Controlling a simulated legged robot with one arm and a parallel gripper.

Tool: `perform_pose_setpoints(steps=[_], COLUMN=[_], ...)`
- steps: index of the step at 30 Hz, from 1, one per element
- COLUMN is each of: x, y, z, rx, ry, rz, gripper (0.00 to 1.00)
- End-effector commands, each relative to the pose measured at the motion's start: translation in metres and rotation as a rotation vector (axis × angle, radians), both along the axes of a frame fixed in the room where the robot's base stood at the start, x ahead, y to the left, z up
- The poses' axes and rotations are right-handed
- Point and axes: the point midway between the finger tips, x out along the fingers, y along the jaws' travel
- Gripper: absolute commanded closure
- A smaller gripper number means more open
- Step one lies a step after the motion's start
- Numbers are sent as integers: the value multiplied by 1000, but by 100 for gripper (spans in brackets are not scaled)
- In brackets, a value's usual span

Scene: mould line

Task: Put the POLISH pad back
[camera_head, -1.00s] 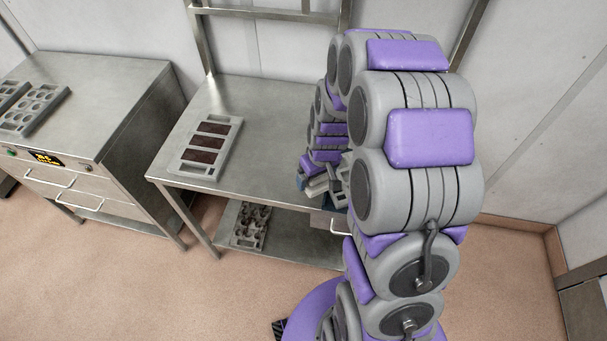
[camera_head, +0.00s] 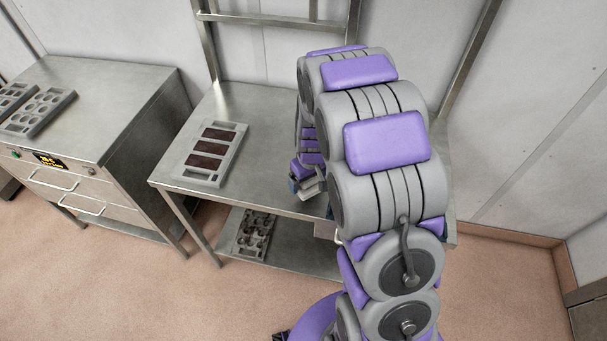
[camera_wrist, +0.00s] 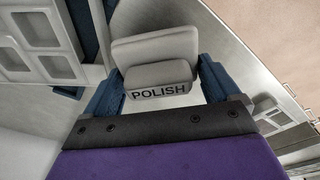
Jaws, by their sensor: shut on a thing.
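The POLISH pad (camera_wrist: 158,80) is a light grey block with its name in dark letters on the near face. In the wrist view it sits between the two blue fingers of my gripper (camera_wrist: 160,88), which is shut on it. In the head view my gripper (camera_head: 306,184) is above the table near its front edge, to the right of the grey tray; my arm hides much of it and I cannot make out the pad there. A grey frame with recesses (camera_wrist: 70,66) shows at upper left in the wrist view.
The steel table (camera_head: 262,140) bears a grey tray (camera_head: 234,131) with dark brown panels at left; bare steel lies between tray and arm. A mould tray (camera_head: 255,232) lies on the lower shelf. A steel cabinet (camera_head: 125,95) stands at far left.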

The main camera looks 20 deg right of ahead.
Motion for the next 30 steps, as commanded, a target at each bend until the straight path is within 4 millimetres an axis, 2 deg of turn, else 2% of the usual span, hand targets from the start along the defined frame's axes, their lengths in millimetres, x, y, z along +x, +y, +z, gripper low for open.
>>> perform_pose_setpoints(steps=[1, 6, 9, 16, 23, 30], x=[11, 37, 44, 55, 53, 53], y=[-1, -4, -5, -5, -5, -5], z=[-3, -4, -5, -6, -40, -40], rx=[0, -1, -1, 1, 1, 0], ry=[-2, -2, 1, 1, 2, 0], rz=[0, 0, -1, -1, -1, -1], gripper=[35, 35, 35, 35, 35, 35])
